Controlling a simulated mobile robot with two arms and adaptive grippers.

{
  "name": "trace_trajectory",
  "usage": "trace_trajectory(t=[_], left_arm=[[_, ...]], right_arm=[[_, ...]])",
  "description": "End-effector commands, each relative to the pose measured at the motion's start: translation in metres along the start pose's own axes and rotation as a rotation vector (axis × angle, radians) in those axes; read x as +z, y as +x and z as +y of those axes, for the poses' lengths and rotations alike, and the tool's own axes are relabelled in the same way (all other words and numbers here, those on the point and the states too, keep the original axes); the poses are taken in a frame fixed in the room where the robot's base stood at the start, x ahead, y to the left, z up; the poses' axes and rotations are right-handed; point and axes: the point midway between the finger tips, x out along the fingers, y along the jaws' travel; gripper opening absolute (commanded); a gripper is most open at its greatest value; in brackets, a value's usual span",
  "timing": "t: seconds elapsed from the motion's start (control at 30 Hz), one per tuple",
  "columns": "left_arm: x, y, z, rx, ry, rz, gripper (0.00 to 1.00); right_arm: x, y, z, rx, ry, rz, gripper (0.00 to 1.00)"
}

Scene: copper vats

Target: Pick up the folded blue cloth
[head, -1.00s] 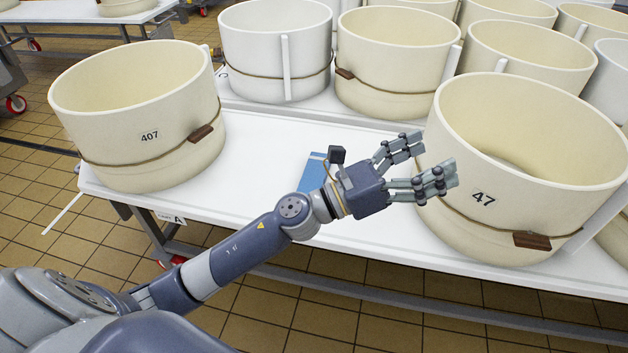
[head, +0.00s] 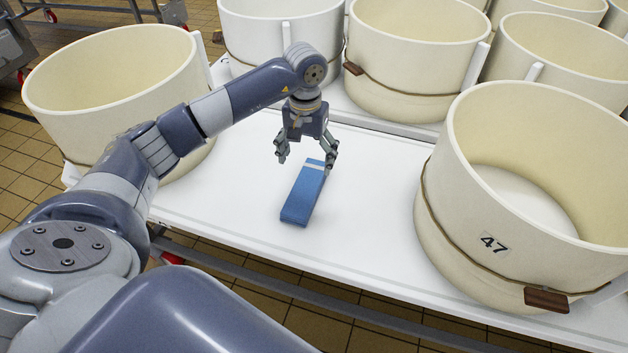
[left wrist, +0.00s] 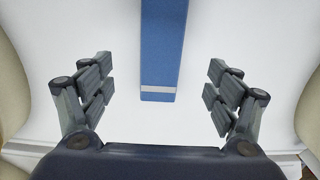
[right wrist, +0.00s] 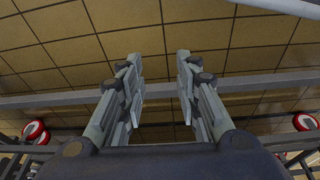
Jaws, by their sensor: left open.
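The folded blue cloth (head: 303,195) lies on the white table as a long narrow strip with a pale band near its far end. My left gripper (head: 306,158) points down above the cloth's far end, open and empty. In the left wrist view, the cloth (left wrist: 163,50) runs between the two spread fingers (left wrist: 160,92), apart from both. My right gripper (right wrist: 160,88) shows only in the right wrist view, with its fingers apart and nothing between them, over the tiled floor.
A cream vat marked 47 (head: 455,220) stands right of the cloth. Another cream vat (head: 70,120) stands at left, partly behind my left arm. More vats (head: 410,85) line the back. The white table (head: 370,230) is clear around the cloth.

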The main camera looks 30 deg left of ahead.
Motion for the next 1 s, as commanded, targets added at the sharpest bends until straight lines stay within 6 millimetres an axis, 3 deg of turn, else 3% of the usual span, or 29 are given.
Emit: trace_trajectory(t=[0.2, 0.47, 0.7, 1.0], left_arm=[[0.001, 0.038, 0.001, 0.001, 0.001, -0.005, 0.82], [0.002, 0.060, 0.000, 0.003, 0.000, -0.004, 0.82], [0.002, 0.095, -0.001, 0.005, 0.000, -0.005, 0.82], [0.001, 0.103, -0.001, 0.003, 0.001, -0.002, 0.82]], right_arm=[[-0.005, -0.013, 0.001, 0.001, 0.002, 0.009, 0.31], [-0.008, -0.023, 0.001, 0.003, 0.003, 0.014, 0.31], [-0.012, -0.040, 0.002, 0.004, 0.004, 0.024, 0.31], [-0.012, -0.045, 0.003, 0.005, 0.004, 0.023, 0.31]])
